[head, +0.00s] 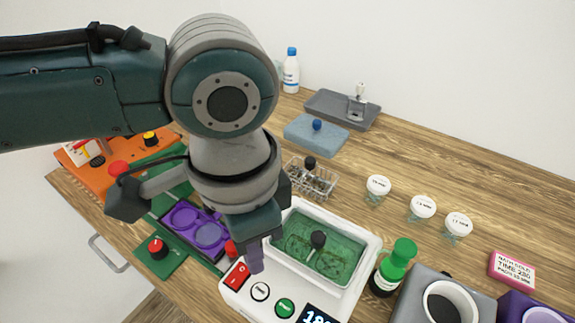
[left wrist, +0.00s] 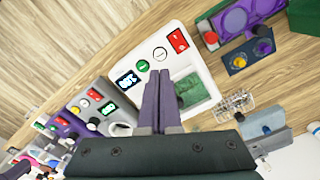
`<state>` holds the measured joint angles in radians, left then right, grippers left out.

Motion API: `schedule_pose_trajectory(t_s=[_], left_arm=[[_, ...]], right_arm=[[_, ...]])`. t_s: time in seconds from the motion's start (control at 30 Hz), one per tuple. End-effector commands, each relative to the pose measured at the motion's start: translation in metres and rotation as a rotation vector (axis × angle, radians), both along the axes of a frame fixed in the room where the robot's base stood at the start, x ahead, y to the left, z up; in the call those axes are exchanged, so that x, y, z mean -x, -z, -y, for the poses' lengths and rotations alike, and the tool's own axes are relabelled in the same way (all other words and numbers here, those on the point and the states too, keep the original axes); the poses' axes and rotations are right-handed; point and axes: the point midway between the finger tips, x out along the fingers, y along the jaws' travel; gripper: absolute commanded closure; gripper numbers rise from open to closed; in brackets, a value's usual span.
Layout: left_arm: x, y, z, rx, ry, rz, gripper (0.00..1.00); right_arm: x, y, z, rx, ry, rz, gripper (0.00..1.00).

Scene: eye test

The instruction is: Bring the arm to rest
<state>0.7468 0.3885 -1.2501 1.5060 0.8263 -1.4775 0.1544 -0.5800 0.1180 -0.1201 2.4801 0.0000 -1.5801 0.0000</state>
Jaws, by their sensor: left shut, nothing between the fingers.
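My left gripper (head: 256,260) reaches down in the middle of the head view, over the front left part of a white bath (head: 365,275). Its narrow purple fingers are together with nothing between them. In the left wrist view the shut fingers (left wrist: 158,95) point at the white bath (left wrist: 207,72), beside its green basin. I cannot tell whether the fingertips touch the bath. The arm hides part of the bench behind it. My right gripper is in neither view.
The bath has a red switch (head: 237,275) and a black-knobbed lid piece (head: 318,240). A green-capped bottle (head: 393,268) and grey machine (head: 425,297) stand to its right. A wire rack (head: 312,180) and white-lidded jars (head: 422,207) stand behind. Bare wood lies at the back right.

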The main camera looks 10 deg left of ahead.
Motion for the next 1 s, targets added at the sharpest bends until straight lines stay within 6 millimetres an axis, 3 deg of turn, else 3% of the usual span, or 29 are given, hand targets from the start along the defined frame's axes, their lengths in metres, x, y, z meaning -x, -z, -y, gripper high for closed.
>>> schedule_pose_trajectory(t_s=[0.43,0.63,0.77,0.87,1.0], left_arm=[[0.003,0.001,0.003,0.010,0.003,-0.001,1.00],[0.038,-0.002,0.051,0.175,0.019,0.009,1.00],[0.059,-0.018,0.075,0.326,-0.063,0.064,1.00],[0.066,-0.029,0.065,0.383,-0.187,0.119,1.00],[0.075,-0.035,0.027,0.369,-0.366,0.187,1.00]], right_arm=[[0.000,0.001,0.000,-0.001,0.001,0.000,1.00],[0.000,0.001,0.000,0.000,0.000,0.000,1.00],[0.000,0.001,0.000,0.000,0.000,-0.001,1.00],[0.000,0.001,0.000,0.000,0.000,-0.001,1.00],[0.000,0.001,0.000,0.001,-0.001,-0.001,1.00]])
